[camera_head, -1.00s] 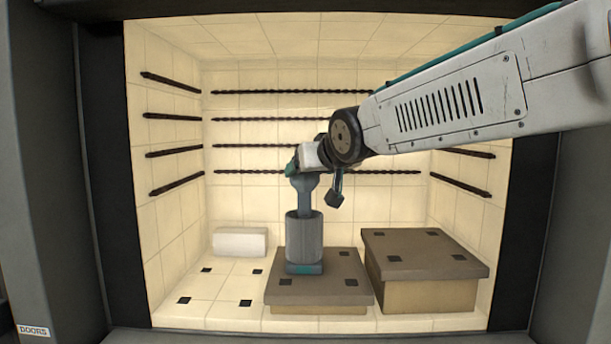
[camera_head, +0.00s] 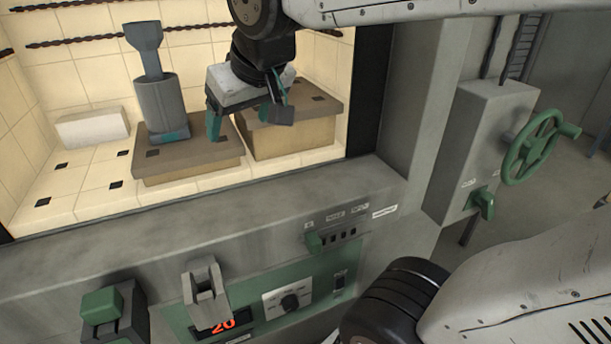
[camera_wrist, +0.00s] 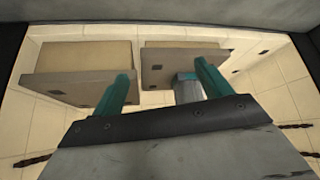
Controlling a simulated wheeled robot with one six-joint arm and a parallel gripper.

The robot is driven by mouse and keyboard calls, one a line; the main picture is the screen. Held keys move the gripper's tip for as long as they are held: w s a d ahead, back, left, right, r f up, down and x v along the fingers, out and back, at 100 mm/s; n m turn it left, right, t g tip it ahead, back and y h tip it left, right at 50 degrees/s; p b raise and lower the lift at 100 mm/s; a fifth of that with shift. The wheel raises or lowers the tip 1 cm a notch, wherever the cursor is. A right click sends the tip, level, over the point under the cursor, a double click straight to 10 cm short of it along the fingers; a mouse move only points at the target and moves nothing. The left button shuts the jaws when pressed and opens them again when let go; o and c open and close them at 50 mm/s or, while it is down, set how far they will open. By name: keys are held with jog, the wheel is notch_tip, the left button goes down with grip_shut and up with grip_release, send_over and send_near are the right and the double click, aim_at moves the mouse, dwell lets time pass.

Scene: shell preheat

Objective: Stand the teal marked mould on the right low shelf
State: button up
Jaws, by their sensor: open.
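The mould (camera_head: 160,105), a grey cylinder with a teal base and a flared grey stem on top, stands upright on the lower, middle brown shelf block (camera_head: 215,155) inside the lit chamber. Part of it shows in the wrist view (camera_wrist: 187,90), partly hidden by a finger. My gripper (camera_head: 245,118) is open and empty, to the right of the mould and apart from it, in front of the taller right block (camera_head: 310,113). In the wrist view the teal fingers (camera_wrist: 160,73) are spread, with both blocks beyond them.
A white brick (camera_head: 92,128) lies on the tiled chamber floor at left, near several dark square marks. Dark twisted rods line the walls. The chamber's front sill and a control panel (camera_head: 270,300) are below; a green handwheel (camera_head: 535,148) is at right.

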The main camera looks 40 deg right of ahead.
jog(key=s+f+g, duration=0.2)
jog(key=s+f, duration=0.2)
jog(key=s, duration=0.3)
jog(key=s+d+f+g, duration=0.1)
jog(key=s+f+g, duration=0.2)
jog(key=s+f, duration=0.2)
jog(key=s, duration=0.2)
jog(key=shift+s, duration=0.35)
